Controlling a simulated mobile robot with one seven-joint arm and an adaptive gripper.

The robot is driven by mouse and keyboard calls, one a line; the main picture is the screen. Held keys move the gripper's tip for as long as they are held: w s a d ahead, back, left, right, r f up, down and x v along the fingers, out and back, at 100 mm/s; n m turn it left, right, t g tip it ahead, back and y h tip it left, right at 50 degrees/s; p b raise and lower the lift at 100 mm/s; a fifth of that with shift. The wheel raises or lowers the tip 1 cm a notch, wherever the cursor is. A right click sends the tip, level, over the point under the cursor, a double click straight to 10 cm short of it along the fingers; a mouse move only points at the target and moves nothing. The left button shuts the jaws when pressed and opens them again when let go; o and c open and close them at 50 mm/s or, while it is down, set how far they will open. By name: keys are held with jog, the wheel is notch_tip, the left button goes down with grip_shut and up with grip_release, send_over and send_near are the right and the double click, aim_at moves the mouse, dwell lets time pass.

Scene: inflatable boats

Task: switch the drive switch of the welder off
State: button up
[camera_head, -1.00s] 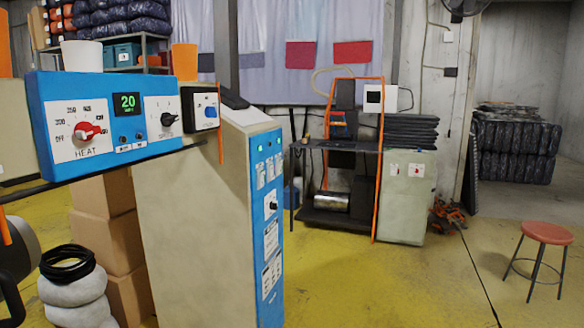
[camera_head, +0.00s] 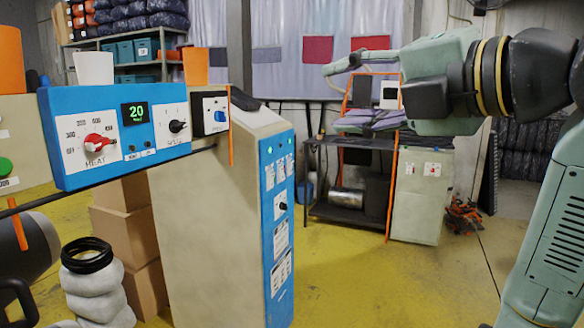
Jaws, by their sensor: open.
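The welder's blue control panel (camera_head: 125,165) stands at the left with a red heat knob (camera_head: 97,142), a green display reading 20 and a black knob (camera_head: 177,126). At its right end is a small black box with a white face and a blue rotary switch (camera_head: 221,116). This may be the drive switch; its label is too small to read. My gripper (camera_head: 336,97) is open and empty, its fingers pointing left. It is at the upper right, well apart from the panel and the blue switch.
A beige cabinet with a blue front (camera_head: 277,215) stands right of the panel. An orange strip (camera_head: 230,130) hangs beside the blue switch. White (camera_head: 93,67) and orange (camera_head: 195,66) cups stand behind the panel. A dark bar runs below it. The yellow floor in the middle is clear.

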jog(key=shift+s+d+f, duration=0.1)
jog(key=shift+s+d, duration=0.05)
